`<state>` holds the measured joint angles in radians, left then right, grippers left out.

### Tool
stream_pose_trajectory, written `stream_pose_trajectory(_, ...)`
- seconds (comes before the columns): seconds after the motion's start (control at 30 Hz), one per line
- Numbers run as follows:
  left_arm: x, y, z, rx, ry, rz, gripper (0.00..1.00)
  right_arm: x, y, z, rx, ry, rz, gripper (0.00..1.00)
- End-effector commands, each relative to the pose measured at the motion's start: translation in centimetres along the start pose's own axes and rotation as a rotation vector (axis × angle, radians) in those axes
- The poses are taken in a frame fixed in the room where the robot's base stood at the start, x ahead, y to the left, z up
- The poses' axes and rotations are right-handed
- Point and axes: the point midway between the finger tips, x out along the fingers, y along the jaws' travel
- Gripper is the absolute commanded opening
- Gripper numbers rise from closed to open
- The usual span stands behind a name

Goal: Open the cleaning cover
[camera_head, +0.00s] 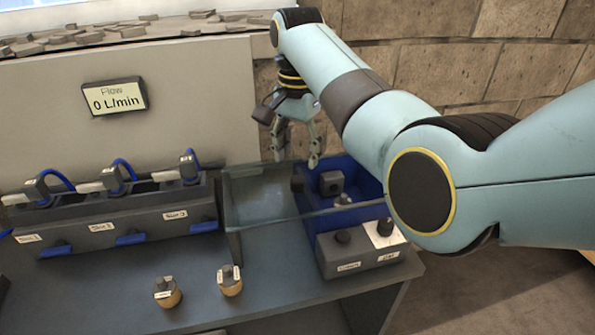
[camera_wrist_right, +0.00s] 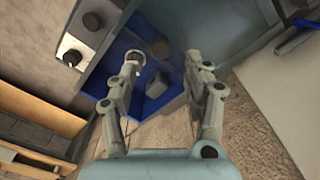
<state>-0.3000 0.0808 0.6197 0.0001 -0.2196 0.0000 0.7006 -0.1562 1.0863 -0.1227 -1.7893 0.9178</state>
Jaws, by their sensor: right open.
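A clear, glass-like cover (camera_head: 262,196) with a dark rim stands at the middle of the bench, left of and partly across the front of a blue basin (camera_head: 367,172). Whether it is the cleaning cover, and how it is hinged, I cannot tell. The blue basin holds a dark block (camera_head: 331,183) and a small ring-like fitting; the blue basin also shows in the right wrist view (camera_wrist_right: 118,45). My right gripper (camera_head: 296,158) is open and empty, pointing down above the cover's back right corner. In the right wrist view its fingers (camera_wrist_right: 165,64) are spread. My left gripper is out of view.
A grey control box (camera_head: 362,258) with two knobs sits before the basin. A slotted rack (camera_head: 125,225) with blue levers and hoses stands left. Two small capped wooden pieces (camera_head: 167,292) (camera_head: 230,280) stand in front. A flow display (camera_head: 114,97) reads 0 L/min.

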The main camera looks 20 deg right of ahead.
Motion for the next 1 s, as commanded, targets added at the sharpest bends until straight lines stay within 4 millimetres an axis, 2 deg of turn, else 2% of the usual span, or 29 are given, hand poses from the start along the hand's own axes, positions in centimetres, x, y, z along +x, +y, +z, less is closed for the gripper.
stream_pose_trajectory(0.1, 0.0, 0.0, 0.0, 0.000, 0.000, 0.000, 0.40, -2.4, -0.1, 0.0, -0.001, 0.001, -0.002, 0.51)
stream_pose_trajectory(0.3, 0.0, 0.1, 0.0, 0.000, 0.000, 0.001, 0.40, -4.6, -0.1, 0.0, -0.001, 0.000, -0.001, 0.51)
stream_pose_trajectory(0.7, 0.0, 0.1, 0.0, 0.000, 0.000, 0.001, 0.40, -4.9, 0.0, 0.1, -0.001, -0.001, 0.000, 0.51)
stream_pose_trajectory(0.87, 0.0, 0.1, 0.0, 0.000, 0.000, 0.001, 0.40, -3.9, 0.8, 0.1, -0.013, 0.001, -0.003, 0.51)
stream_pose_trajectory(0.97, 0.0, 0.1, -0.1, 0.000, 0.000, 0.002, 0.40, -1.2, 3.3, 0.4, -0.057, 0.013, -0.017, 0.51)
stream_pose_trajectory(1.0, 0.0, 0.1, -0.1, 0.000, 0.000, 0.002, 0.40, 0.2, 4.9, 0.7, -0.086, 0.023, -0.025, 0.51)
